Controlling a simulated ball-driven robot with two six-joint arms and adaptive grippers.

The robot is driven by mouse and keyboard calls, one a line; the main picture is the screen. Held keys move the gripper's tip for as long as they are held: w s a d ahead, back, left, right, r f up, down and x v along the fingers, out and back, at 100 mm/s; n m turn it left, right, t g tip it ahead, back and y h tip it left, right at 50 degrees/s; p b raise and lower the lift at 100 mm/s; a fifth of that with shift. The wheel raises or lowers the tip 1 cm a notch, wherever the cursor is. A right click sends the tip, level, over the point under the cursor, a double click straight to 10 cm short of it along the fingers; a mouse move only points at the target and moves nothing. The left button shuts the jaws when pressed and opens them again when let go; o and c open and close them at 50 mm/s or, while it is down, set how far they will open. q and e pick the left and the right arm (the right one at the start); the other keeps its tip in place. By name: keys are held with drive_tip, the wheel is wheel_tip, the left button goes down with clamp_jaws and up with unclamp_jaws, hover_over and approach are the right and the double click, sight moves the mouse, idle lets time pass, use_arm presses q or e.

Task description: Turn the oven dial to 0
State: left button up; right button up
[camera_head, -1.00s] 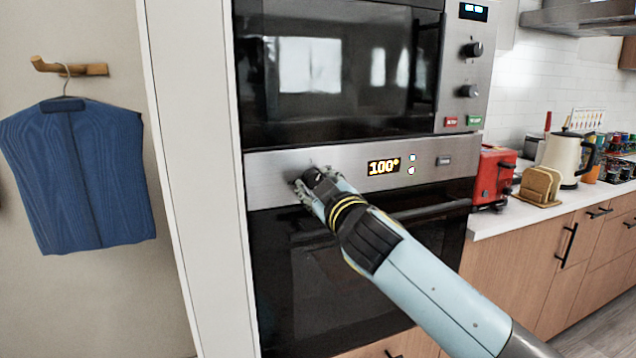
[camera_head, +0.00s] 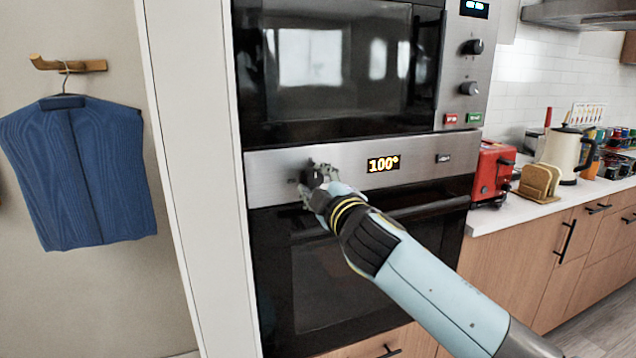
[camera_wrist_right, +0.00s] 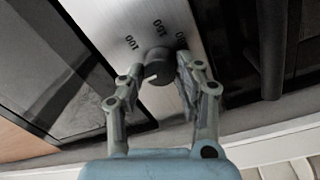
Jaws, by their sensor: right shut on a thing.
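The oven dial (camera_wrist_right: 157,66) is a round dark knob on the steel control panel (camera_head: 228,172). It also shows in the head view (camera_head: 314,176), partly hidden by my gripper. My right gripper (camera_head: 318,182) is at the dial, and its fingers (camera_wrist_right: 158,84) are on either side of it, shut on it. A pale mark shows on the knob's face, and printed numbers such as 100 and 150 are around it. The oven display (camera_head: 383,164) reads 100°. My left gripper is not in view.
A microwave (camera_head: 335,75) with two knobs is above the oven. The oven door and its handle (camera_head: 440,208) are below the panel. A red toaster (camera_head: 492,172) and a kettle (camera_head: 563,153) stand on the counter at right. A blue garment (camera_head: 78,175) hangs at left.

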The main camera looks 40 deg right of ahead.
drive_tip(key=shift+f, duration=0.1)
drive_tip(key=o, duration=1.1)
drive_tip(key=shift+o, duration=0.2)
drive_tip(key=v, duration=1.2)
